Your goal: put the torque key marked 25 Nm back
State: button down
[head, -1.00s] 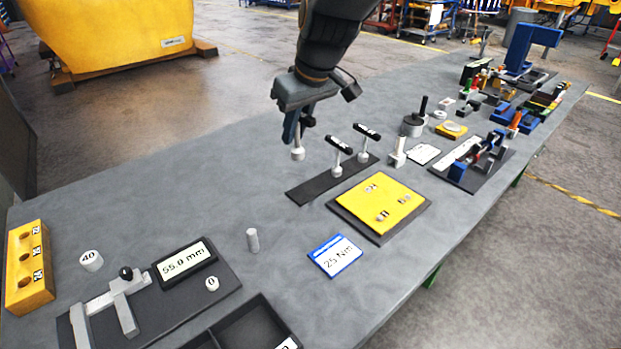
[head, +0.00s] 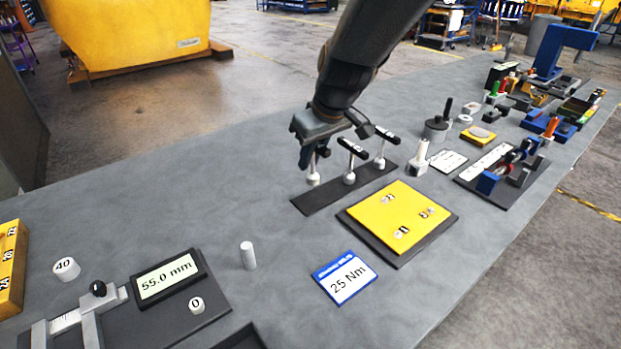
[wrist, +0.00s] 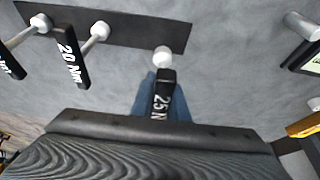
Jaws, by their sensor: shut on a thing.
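My gripper (head: 308,158) is shut on the torque key (head: 314,178), upright with its pale round end down. In the wrist view the black handle of the key (wrist: 163,92) reads "25 N", the rest hidden by the gripper. The key's lower end is at the left end of the black strip (head: 322,201), by its rear edge; I cannot tell whether it touches. Two other keys stand on the strip: a middle one (head: 350,165), marked 20 Nm in the wrist view (wrist: 70,55), and a right one (head: 381,150). A blue-edged card (head: 344,278) reads 25 Nm.
A yellow plate on a dark base (head: 400,218) lies in front of the strip. A white pin (head: 248,255) and a caliper with a 55.0 mm display (head: 168,278) are at left. Blocks and tools crowd the right. The bench behind the strip is clear.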

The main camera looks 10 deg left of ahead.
aim_at(323, 147)
jog(key=shift+f+p, duration=0.3)
jog(key=shift+f, duration=2.25)
jog(key=shift+f, duration=0.1)
jog(key=c, duration=1.7)
grip_release()
jog(key=shift+r, duration=0.2)
jog(key=b+v, duration=0.1)
jog(key=v, duration=1.1)
jog(key=shift+b, duration=0.3)
